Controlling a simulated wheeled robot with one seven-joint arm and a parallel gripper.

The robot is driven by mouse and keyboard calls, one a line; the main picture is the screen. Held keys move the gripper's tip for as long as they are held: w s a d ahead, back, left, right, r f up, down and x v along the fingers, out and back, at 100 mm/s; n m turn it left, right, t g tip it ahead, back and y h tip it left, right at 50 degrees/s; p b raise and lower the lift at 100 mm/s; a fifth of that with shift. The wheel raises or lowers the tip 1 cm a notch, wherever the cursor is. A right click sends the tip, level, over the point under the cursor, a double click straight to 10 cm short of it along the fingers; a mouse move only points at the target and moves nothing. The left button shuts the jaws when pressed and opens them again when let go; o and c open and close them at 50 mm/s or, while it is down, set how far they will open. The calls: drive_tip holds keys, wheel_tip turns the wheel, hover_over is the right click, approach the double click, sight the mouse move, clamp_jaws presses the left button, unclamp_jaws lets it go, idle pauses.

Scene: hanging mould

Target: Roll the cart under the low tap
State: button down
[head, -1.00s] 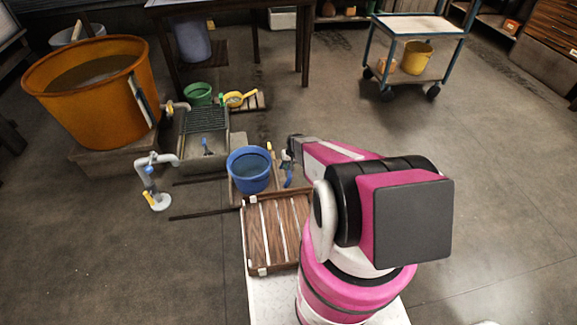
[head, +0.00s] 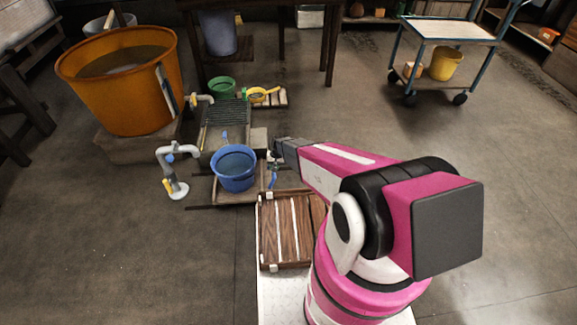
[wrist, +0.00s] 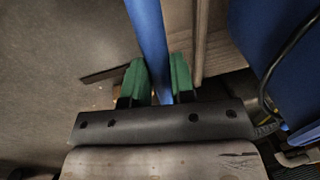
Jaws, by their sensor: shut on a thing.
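The low cart (head: 225,198) is a small wooden platform on the floor, bearing a blue bucket (head: 234,172). Its blue handle (head: 272,178) stands at the right side and shows as a blue bar in the wrist view (wrist: 147,40). My gripper (head: 273,157) is shut on this handle; its green fingers (wrist: 160,75) lie on either side of the bar. A low grey standpipe tap (head: 174,170) stands left of the cart, its bent spout pointing towards the bucket. The bucket is right of the spout, apart from it. The cart's wheels are hidden.
Dark rails (head: 200,207) lie by the cart. A grey trough (head: 226,128) with a grate sits behind, under the orange tub's (head: 120,85) spout. A green bowl (head: 221,86) and yellow scoop (head: 262,95) lie beyond. A blue trolley (head: 446,30) stands far right. The right floor is clear.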

drive_tip(key=a, duration=1.6)
drive_tip(key=shift+a, duration=0.3)
drive_tip(key=c, duration=1)
unclamp_jaws()
drive_tip(key=shift+a, duration=0.15)
drive_tip(key=shift+r, duration=0.15)
drive_tip(key=r, duration=0.3)
drive_tip(key=d+r, duration=0.1)
drive_tip(key=r, duration=0.3)
drive_tip(key=d+r, duration=0.1)
drive_tip(key=r, duration=0.2)
drive_tip(key=shift+d+r, duration=0.1)
drive_tip(key=shift+r, duration=0.1)
